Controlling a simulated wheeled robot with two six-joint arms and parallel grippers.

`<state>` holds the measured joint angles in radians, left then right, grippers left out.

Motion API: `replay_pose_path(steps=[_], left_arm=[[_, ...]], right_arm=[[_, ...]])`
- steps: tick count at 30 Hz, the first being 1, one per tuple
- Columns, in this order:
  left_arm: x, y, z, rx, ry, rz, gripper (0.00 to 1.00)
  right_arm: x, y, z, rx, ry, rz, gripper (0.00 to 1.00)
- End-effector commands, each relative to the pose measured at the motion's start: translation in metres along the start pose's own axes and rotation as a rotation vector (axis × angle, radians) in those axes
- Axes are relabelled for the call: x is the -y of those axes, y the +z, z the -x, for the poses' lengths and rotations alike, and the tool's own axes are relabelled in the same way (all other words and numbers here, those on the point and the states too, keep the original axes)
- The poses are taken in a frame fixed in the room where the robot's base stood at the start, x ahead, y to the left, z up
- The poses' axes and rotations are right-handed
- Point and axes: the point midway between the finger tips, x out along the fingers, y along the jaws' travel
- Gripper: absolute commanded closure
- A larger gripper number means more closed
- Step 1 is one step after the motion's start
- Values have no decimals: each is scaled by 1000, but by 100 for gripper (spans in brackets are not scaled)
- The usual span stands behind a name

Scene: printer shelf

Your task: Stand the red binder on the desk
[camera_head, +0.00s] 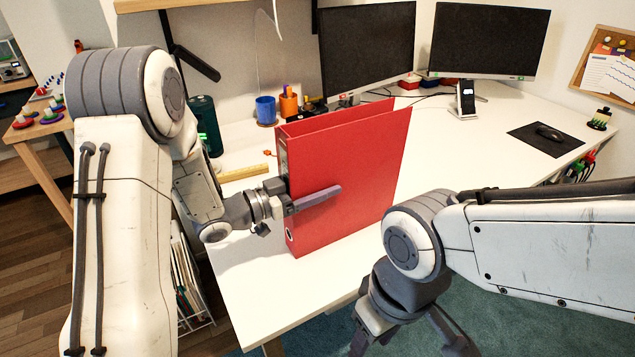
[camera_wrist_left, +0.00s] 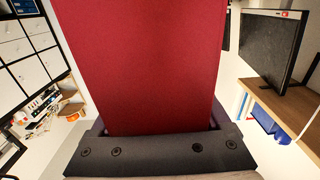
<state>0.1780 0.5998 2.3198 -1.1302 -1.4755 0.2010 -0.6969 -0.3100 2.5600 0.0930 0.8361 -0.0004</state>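The red binder (camera_head: 345,180) stands upright on its lower edge, at the front left of the white desk (camera_head: 245,285). Whether its underside fully touches the desk is hard to tell. My left gripper (camera_head: 318,198) comes from the left at the spine, with one finger flat along the near cover. The other finger is hidden behind the binder. In the left wrist view the binder (camera_wrist_left: 160,65) fills the middle, between the fingers. My right gripper (camera_head: 410,338) hangs empty in front of the desk edge, fingers apart.
Two monitors (camera_head: 366,50) (camera_head: 490,40) stand at the back. A blue cup (camera_head: 265,110), an orange pen cup (camera_head: 289,105) and a dark green cylinder (camera_head: 205,125) are behind the binder. A mouse (camera_head: 549,133) lies on a black pad at the right. The desk right of the binder is clear.

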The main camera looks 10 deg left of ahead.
Motion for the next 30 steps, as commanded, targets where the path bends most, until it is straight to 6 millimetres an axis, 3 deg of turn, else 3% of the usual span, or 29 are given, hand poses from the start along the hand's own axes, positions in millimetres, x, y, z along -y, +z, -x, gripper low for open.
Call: replay_pose_path(steps=[11,24,30], left_arm=[[1,-2,4,1,-3,0,0],[2,-2,90,0,-8,0,0],[1,-2,115,1,-4,-1,0]], right_arm=[[0,0,1,0,0,0,50],[0,0,-3,0,0,0,50],[0,0,-4,0,0,0,50]])
